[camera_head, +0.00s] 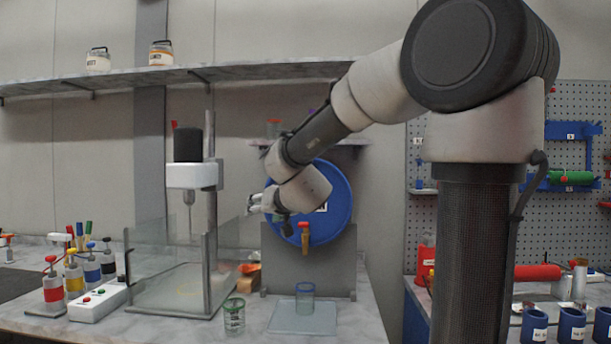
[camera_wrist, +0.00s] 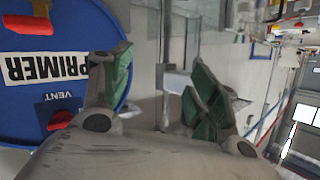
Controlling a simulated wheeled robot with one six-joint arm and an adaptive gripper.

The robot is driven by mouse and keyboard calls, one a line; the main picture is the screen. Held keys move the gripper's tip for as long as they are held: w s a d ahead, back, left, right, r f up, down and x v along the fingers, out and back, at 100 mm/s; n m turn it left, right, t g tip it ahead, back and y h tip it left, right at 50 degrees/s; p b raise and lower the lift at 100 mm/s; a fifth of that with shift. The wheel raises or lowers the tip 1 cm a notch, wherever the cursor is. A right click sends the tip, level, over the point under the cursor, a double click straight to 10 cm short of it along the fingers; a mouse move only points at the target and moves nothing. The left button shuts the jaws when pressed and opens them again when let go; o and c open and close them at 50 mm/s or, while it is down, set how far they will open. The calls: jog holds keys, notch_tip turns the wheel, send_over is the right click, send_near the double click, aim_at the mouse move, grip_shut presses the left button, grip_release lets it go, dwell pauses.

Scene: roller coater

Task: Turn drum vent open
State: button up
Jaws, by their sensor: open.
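The blue drum (camera_head: 338,195) lies on a grey stand, its round face toward me. Beside the word VENT is a red vent handle (camera_wrist: 61,120) on a dark blue plate. The drum's red-handled tap (camera_head: 305,226) hangs low on its face; a red piece (camera_wrist: 28,24) shows at the wrist view's top left. My gripper (camera_wrist: 163,82) is open and empty, one finger over the drum's rim. In the head view my gripper (camera_head: 262,205) is left of the drum; my arm hides the vent.
A glass (camera_head: 305,296) stands on a clear tray (camera_head: 303,320) below the tap. A green-banded cup (camera_head: 234,315) is to its left. A glass-walled mixer enclosure (camera_head: 180,285) stands left of the drum. A small shelf (camera_head: 345,141) is above the drum.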

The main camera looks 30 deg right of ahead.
jog(key=d+r+m+h, duration=0.4)
jog(key=d+r+h, duration=0.5)
jog(key=d+h, duration=0.25)
jog(key=x, duration=0.8)
jog(key=shift+t+y, duration=0.3)
jog(key=shift+y, duration=0.15)
jog(key=shift+r, duration=0.1)
jog(key=shift+s, duration=0.1)
jog(key=c, duration=1)
